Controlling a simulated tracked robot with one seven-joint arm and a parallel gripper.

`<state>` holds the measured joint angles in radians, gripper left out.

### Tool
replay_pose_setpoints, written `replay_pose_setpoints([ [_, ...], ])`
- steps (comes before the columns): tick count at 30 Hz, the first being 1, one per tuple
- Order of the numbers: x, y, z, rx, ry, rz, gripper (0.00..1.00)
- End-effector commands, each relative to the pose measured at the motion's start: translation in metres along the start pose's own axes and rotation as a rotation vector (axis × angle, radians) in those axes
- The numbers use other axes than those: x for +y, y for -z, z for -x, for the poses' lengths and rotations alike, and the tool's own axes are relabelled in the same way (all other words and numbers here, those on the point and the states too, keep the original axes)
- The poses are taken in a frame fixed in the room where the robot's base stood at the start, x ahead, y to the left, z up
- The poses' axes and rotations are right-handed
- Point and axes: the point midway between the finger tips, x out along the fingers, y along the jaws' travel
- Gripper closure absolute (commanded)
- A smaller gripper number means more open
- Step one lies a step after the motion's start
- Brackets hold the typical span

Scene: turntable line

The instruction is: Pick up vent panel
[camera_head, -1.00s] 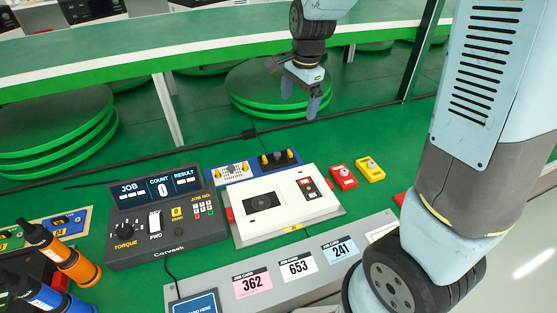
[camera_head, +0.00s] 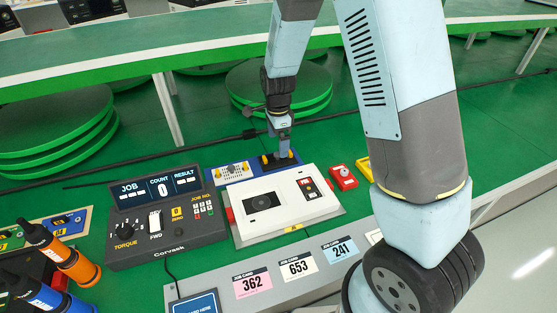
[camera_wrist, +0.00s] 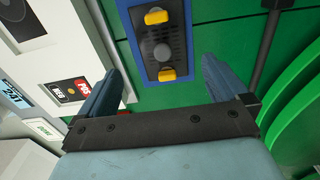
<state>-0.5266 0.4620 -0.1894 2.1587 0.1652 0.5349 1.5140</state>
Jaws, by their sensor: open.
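A blue-framed panel (camera_head: 232,173) with a pale face of dark dots and yellow ends lies behind the white box; its dotted face looks like a vent. To its right is a second blue-framed panel (camera_head: 266,167) with a dark face, a round grey knob and yellow ends. My gripper (camera_head: 280,148) is over this dark panel and partly hides it. In the wrist view, the dark panel (camera_wrist: 162,28) shows ahead of and between my spread, empty fingers (camera_wrist: 162,72). I cannot tell whether the fingers touch anything.
The white box (camera_head: 280,220) with a round dark window stands in front of the panels. A control console (camera_head: 165,225) is to its left. A red button block (camera_head: 342,178) sits to the right. Green round turntables (camera_head: 305,90) are behind.

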Motion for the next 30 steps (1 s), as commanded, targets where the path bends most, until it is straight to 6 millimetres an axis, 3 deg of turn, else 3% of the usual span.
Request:
replay_pose_setpoints([
  [10, -0.001, 0.0, -0.025, 0.0, -0.001, 0.0, 0.0],
  [19, -0.005, -0.001, -0.061, 0.0, -0.002, 0.0, 0.0],
  [30, -0.005, -0.001, -0.068, 0.0, 0.001, -0.001, 0.0],
])
